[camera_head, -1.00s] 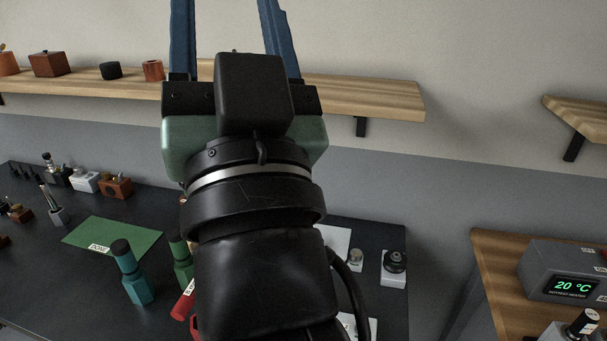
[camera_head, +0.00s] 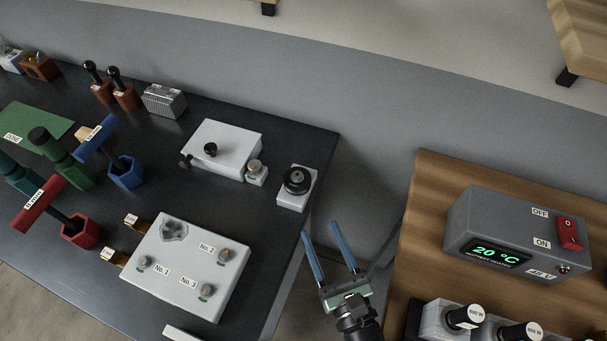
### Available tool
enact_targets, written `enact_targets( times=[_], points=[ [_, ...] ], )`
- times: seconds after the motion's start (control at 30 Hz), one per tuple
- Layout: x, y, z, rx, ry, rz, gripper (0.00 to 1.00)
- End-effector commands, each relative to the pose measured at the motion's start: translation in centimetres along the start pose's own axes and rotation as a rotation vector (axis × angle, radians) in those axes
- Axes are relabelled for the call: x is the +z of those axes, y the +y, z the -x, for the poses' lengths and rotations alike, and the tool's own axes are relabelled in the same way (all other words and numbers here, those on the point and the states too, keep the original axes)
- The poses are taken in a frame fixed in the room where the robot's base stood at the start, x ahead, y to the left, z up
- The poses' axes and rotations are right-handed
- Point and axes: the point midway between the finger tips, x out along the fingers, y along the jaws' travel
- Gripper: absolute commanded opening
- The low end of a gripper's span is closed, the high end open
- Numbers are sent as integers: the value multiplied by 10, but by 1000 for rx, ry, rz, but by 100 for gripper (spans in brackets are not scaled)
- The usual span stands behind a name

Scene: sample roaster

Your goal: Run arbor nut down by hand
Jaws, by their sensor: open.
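A white block (camera_head: 290,203) stands at the right end of the dark bench. A round black knob-like part (camera_head: 297,180) sits on top of it; I cannot tell for sure whether this is the arbor nut. My gripper (camera_head: 322,230) is open and empty, its two blue fingers apart. In the picture it lies below and right of the block, off the bench's right edge and clear of the black part.
A white box with a black knob (camera_head: 235,140) and a small jar (camera_head: 256,173) stand left of the block. A numbered white plate (camera_head: 200,262) lies nearer. A grey heater box (camera_head: 515,235) reading 20 °C stands on the wooden table (camera_head: 430,200). A gap separates bench and table.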

Motion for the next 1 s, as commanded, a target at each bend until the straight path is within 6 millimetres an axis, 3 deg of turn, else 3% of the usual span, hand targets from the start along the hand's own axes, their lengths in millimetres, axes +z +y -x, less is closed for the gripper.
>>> enact_targets(
  times=[0.17,0.6,0.8,1.0],
  points=[
    [0,0,-22,2,-4,-4,57],
    [0,0,-108,3,-4,2,57],
    [1,0,-125,1,-2,1,57],
    [1,0,-128,0,-1,0,57]
  ],
)
